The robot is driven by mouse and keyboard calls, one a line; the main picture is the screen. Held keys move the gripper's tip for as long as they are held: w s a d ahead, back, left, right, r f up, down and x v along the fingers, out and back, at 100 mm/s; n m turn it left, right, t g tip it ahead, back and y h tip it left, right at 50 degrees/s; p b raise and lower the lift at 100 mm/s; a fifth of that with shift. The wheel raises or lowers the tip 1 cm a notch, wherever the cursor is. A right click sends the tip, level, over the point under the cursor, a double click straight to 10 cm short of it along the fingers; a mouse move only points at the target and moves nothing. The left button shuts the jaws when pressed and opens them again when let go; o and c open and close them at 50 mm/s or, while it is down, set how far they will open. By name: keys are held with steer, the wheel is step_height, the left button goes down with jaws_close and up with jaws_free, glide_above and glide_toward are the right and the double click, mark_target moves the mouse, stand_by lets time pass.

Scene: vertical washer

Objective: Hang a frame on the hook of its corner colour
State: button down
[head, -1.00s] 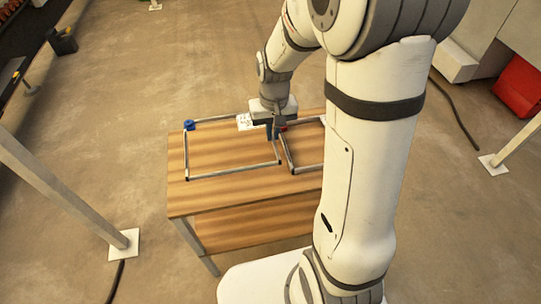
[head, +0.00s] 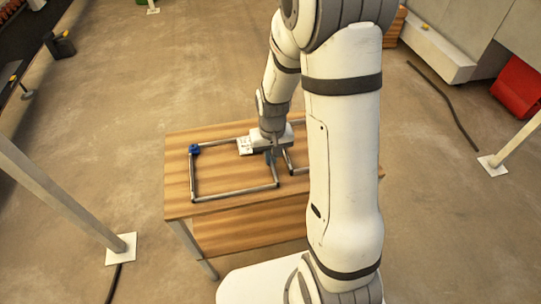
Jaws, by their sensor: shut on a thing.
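A silver rectangular frame with a blue corner piece (head: 194,149) is over the left part of the wooden table (head: 180,208). Its other visible corners are dark. My gripper (head: 270,160) points down and is shut on this frame at its right side bar. I cannot tell whether the frame touches the tabletop or is slightly above it. A second silver frame (head: 289,164) lies to the right, mostly hidden behind my arm. Its corner colour is hidden now. No hooks are in view.
A metal post with a white foot plate (head: 121,248) stands left of the table, and another (head: 493,164) stands at right. A red box (head: 517,88) and grey cabinets are at the far right. Open floor lies left of and behind the table.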

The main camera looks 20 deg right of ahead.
steer(key=shift+f, duration=0.15)
steer(key=c, duration=1.6)
jaws_free()
step_height(320, 180, up, 12)
steer(key=p, duration=0.2)
steer(key=s+r, duration=0.3)
steer(key=s, duration=0.1)
steer(key=s+r+t, duration=0.1)
steer(key=s+r, duration=0.2)
steer(key=s, duration=0.2)
steer(key=s+r+t, duration=0.1)
steer(key=s+r, duration=0.2)
steer(key=s, duration=0.2)
steer(key=shift+s+d, duration=0.1)
steer(key=shift+d, duration=0.25)
steer(key=shift+r, duration=0.1)
